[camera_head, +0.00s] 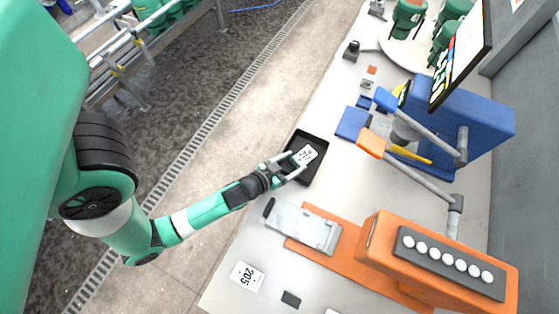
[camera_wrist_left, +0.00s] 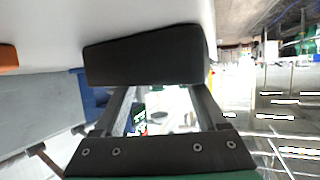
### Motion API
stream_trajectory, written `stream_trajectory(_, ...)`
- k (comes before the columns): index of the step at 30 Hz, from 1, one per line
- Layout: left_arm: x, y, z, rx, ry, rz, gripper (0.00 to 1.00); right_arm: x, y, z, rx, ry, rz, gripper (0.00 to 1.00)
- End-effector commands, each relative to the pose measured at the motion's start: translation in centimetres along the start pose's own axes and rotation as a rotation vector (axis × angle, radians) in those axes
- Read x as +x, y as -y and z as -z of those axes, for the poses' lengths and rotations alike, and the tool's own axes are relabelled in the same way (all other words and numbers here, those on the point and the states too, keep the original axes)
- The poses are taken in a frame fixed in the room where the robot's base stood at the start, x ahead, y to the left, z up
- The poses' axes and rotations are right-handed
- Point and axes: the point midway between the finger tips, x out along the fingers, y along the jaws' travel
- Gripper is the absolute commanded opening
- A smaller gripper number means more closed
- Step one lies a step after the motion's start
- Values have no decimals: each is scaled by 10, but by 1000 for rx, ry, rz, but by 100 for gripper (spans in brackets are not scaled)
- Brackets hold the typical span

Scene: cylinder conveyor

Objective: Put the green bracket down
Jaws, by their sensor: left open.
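My left gripper (camera_head: 296,165) is at the black tray (camera_head: 318,140) on the white table, its fingers over the tray's near side. A white card with black print (camera_head: 307,155) lies in the tray by the fingertips. In the left wrist view the two fingers (camera_wrist_left: 162,95) stand apart with the dark tray (camera_wrist_left: 145,56) just beyond them. I see no bracket held between them. I cannot pick out the green bracket for certain; a small dark green piece (camera_head: 291,299) lies flat at the table's near end. My right gripper is not in view.
An orange machine with a row of white knobs (camera_head: 375,240) and a grey plate (camera_head: 300,226) stand nearer than the tray. A blue machine (camera_head: 480,125) and a screen (camera_head: 460,55) stand at the right. A white printed card (camera_head: 247,276) lies near the table edge.

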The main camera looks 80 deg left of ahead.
Motion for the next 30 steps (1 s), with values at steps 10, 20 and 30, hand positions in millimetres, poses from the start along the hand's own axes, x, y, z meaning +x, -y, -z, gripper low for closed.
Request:
stream_trajectory(10,-85,-2,-4,7,-1,-9,74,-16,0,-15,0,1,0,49)
stream_trajectory(20,-104,0,1,-1,-5,-1,74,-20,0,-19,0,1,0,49)
stream_trajectory(30,-104,0,1,-1,-5,-1,74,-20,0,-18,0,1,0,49)
